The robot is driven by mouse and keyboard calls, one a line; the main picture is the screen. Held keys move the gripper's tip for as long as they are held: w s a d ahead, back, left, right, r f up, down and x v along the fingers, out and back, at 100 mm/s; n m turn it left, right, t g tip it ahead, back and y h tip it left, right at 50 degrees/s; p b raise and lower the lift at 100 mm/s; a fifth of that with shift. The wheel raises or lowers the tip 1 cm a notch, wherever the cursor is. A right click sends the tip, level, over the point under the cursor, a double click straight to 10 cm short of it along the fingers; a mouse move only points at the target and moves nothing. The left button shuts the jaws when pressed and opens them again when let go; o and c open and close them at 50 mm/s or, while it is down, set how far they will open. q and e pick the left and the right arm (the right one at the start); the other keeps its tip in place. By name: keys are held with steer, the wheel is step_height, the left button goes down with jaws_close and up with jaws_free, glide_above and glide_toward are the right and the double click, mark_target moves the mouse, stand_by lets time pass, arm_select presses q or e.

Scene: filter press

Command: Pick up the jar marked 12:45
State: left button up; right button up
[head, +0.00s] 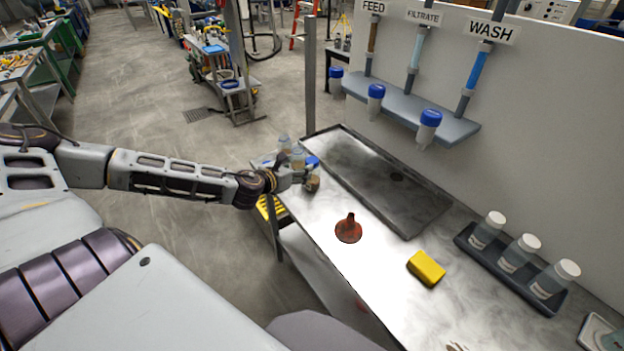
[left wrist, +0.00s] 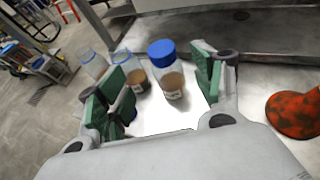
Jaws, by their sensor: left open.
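Several jars stand in a cluster at the bench's far left corner. In the left wrist view the nearest, a blue-lidded jar (left wrist: 172,84) with brown contents and a small label, stands upright between the green finger pads, further out. A second jar (left wrist: 138,80) with brown contents is just left of it, and a clearer jar (left wrist: 96,66) is further left. I cannot read 12:45 on any label. My left gripper (head: 298,177) is open and empty at the cluster, partly hiding it in the head view; its pads show in the left wrist view (left wrist: 158,88). My right gripper is not in view.
An orange-brown funnel (head: 348,230) and a yellow sponge (head: 426,268) lie on the bench. A dark rack (head: 490,262) holds three white-lidded jars at right. A shallow metal basin (head: 375,185) lies behind. Blue-lidded jars hang under the labelled wall shelf (head: 410,108).

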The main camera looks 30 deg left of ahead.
mark_target(310, 162)
arm_select(q)
steer(key=shift+b+x, duration=0.5)
steer(key=shift+x, duration=1.2)
steer(key=shift+w+d+f, duration=0.1)
steer(key=shift+w+f, duration=0.2)
steer(key=shift+w, duration=0.35)
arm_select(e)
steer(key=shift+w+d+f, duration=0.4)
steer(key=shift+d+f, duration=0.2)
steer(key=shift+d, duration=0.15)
arm_select(q)
steer(key=shift+w, duration=0.15)
steer(key=shift+x, duration=2.5)
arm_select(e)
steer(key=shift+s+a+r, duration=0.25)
arm_select(q)
steer(key=shift+r, duration=0.1)
